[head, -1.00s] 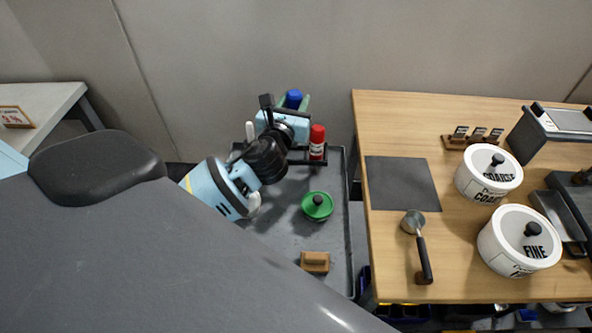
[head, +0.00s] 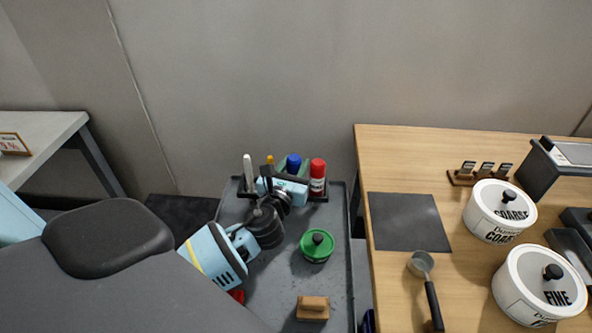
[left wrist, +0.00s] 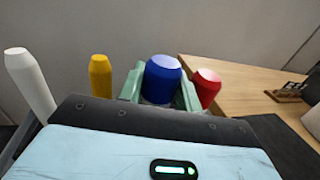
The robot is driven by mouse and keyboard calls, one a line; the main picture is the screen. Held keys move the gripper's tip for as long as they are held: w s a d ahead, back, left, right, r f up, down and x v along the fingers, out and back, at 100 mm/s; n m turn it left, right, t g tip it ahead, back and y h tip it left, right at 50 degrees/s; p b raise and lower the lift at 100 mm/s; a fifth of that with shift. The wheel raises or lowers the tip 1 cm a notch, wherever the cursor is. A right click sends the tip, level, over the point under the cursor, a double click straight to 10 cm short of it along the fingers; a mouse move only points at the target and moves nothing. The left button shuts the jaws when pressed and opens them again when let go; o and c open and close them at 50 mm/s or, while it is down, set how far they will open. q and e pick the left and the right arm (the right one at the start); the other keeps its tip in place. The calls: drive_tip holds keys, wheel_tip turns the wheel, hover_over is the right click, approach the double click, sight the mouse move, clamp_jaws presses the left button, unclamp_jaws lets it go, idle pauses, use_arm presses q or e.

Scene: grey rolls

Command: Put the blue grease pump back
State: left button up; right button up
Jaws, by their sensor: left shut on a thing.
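The blue grease pump (head: 293,162) shows mainly as a blue top in the head view. It also shows in the left wrist view (left wrist: 162,78). My left gripper (head: 294,168) is shut on it, with pale green fingers on either side, also seen in the left wrist view (left wrist: 160,92). The pump stands in line between a yellow-topped item (left wrist: 101,75) and a red one (head: 318,176) at the dark rack (head: 319,196). Its lower part is hidden, so I cannot tell whether it rests in the rack. My right gripper is not in view.
A white item (head: 248,170) stands at the rack's left end. A green lidded pot (head: 317,246) and a brown block (head: 313,308) are on the grey tray top (head: 283,290). A wooden table (head: 390,145) with white canisters (head: 500,211) is to the right.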

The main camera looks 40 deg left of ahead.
use_arm(q)
drive_tip(key=shift+f, duration=0.3)
drive_tip(key=shift+f, duration=0.2)
drive_tip(key=o, duration=0.7)
drive_tip(key=shift+s+r, duration=0.15)
drive_tip(key=shift+s, duration=0.05)
drive_tip(key=v, duration=1.1)
drive_tip(key=shift+s, duration=0.25)
drive_tip(key=shift+d, duration=0.2)
